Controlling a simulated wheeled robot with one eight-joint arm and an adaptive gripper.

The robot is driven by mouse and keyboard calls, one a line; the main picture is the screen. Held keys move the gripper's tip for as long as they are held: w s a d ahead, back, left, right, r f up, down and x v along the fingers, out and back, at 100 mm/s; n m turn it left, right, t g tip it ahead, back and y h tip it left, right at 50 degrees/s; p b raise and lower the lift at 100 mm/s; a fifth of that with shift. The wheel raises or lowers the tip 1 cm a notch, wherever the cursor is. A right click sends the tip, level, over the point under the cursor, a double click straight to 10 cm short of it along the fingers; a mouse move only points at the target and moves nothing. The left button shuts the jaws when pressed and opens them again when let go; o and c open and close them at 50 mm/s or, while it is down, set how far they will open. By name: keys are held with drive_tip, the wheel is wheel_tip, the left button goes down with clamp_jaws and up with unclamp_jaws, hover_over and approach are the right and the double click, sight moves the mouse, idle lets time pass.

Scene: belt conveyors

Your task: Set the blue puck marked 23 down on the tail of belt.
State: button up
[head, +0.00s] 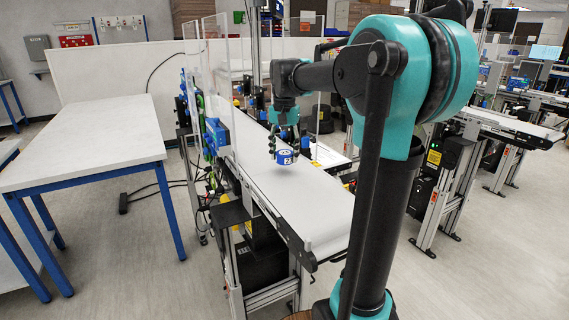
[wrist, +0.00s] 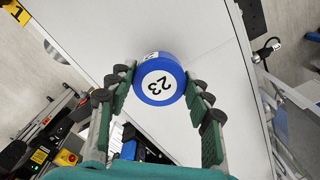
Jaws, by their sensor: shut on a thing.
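The blue puck marked 23 (wrist: 158,80) is between the fingertips of my gripper (wrist: 160,85) in the wrist view, its white numbered face toward the camera. My gripper is shut on it. In the head view the puck (head: 285,157) hangs from my gripper (head: 285,148) over the white belt (head: 300,197). The head view does not clearly show whether the puck touches the belt. The belt's near end is bare in the head view. The belt surface also shows behind the puck in the wrist view (wrist: 215,50).
Clear upright panels (head: 222,95) and blue fittings (head: 217,132) line the belt's left side. A white table with blue legs (head: 85,145) stands to the left. Another conveyor (head: 505,125) is at the right. The belt's near stretch is free.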

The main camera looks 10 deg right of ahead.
sight(285, 163)
drive_tip(key=shift+f, duration=1.75)
drive_tip(key=o, duration=1.2)
drive_tip(key=shift+f, duration=0.15)
wheel_tip(285, 163, up, 12)
drive_tip(key=shift+r, duration=0.15)
